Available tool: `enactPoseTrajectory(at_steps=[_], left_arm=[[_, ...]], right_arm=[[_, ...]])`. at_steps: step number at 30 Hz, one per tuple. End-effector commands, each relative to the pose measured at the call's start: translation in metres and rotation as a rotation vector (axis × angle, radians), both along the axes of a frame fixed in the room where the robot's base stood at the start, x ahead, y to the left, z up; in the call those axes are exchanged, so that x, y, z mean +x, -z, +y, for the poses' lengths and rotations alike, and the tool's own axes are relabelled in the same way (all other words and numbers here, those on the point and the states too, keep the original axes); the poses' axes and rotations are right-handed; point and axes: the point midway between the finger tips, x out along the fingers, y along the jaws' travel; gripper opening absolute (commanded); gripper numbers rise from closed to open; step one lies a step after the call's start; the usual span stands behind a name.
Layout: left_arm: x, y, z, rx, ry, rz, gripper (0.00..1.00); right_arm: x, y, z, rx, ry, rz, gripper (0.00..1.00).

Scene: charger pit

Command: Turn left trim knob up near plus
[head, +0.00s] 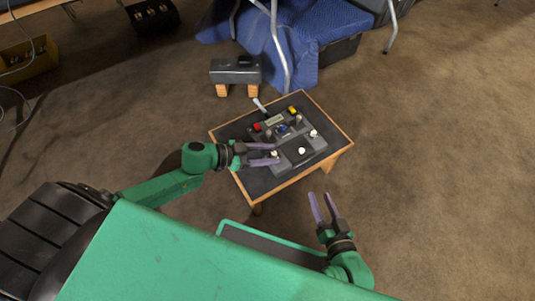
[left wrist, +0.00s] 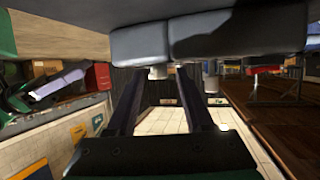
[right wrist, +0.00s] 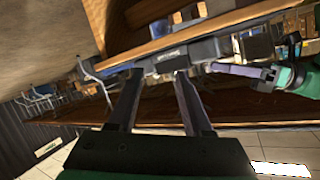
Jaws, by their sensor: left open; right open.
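A grey controller (head: 290,142) lies on a small table, with a small display and several light knobs. One pale knob (head: 274,153) at its left side sits between the fingertips of my left gripper (head: 276,154). The fingers are open around it in the head view; contact cannot be told. In the left wrist view, a small light knob (left wrist: 158,72) shows between the open fingertips, under the grey body (left wrist: 235,35). My right gripper (head: 321,194) is open and empty, in front of the table's near right edge. The plus mark is too small to read.
The small table (head: 338,137) has a dark top and wooden rim. A dark box on wooden blocks (head: 236,71) stands behind it. A blue cloth-covered chair (head: 320,25) with metal legs is farther back. Carpet (head: 440,150) to the right is clear.

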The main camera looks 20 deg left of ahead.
Motion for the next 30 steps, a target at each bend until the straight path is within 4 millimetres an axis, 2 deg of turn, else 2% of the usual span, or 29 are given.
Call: enactPoseTrajectory(at_steps=[2,3,5,6,7,17,24,30], left_arm=[[0.000,0.000,0.000,0.000,0.000,0.000,0.52],[0.000,0.000,0.000,0.000,0.000,0.000,0.48],[0.000,-0.001,0.000,0.000,0.000,0.000,0.25],[0.000,-0.001,0.000,0.000,0.000,0.000,0.10],[0.000,0.000,0.000,0.000,0.000,0.000,0.00],[0.000,-0.001,0.001,0.001,0.015,-0.002,0.00],[0.003,-0.001,0.002,0.003,0.095,-0.004,0.00],[0.005,0.000,0.003,0.003,0.184,-0.004,0.00]], right_arm=[[0.000,-0.001,0.000,0.000,0.000,0.000,0.50],[0.000,-0.001,0.000,0.000,0.000,0.000,0.50],[0.000,-0.001,0.000,0.000,0.000,0.000,0.50],[0.000,-0.001,0.000,0.000,0.000,0.000,0.50],[0.000,-0.001,0.000,0.000,0.000,0.000,0.50],[0.000,-0.001,0.000,0.000,-0.001,0.001,0.50],[0.001,-0.001,0.000,0.000,0.000,-0.005,0.50],[0.013,-0.011,-0.001,0.004,0.008,-0.050,0.50]])
